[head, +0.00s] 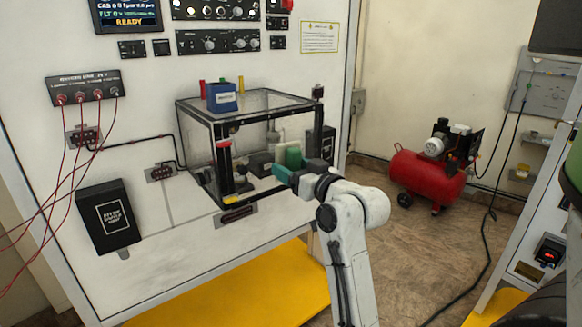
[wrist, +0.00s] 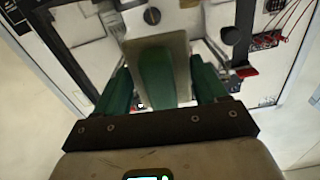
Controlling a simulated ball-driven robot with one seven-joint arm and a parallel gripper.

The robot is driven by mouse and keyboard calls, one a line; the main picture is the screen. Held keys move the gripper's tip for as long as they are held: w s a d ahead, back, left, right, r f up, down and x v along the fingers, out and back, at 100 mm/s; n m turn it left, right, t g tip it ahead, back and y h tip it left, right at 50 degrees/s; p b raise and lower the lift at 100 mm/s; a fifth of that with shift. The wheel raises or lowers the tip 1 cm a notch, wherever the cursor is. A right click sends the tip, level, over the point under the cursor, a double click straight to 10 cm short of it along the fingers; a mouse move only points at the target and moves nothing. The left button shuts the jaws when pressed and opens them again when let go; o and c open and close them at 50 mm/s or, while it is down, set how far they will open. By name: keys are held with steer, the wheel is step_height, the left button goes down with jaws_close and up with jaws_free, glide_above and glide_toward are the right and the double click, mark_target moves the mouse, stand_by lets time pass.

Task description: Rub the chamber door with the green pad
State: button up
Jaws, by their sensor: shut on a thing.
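The chamber (head: 245,135) is a clear box with a black frame, fixed to the white panel. I cannot clearly tell its door from its other clear walls. My gripper (head: 281,171) is at the chamber's right front, its green fingers shut on the green pad (head: 294,154). In the wrist view, the pad (wrist: 156,78) sits between the two green fingers, with a tan plate behind its upper part. Whether the pad touches the door cannot be told.
A blue box (head: 221,97) and small coloured items stand on the chamber's top. A black box (head: 108,215) and red cables (head: 62,140) are on the panel at left. A red compressor (head: 428,177) stands on the floor at right.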

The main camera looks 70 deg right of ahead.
steer(key=shift+v, duration=1.5)
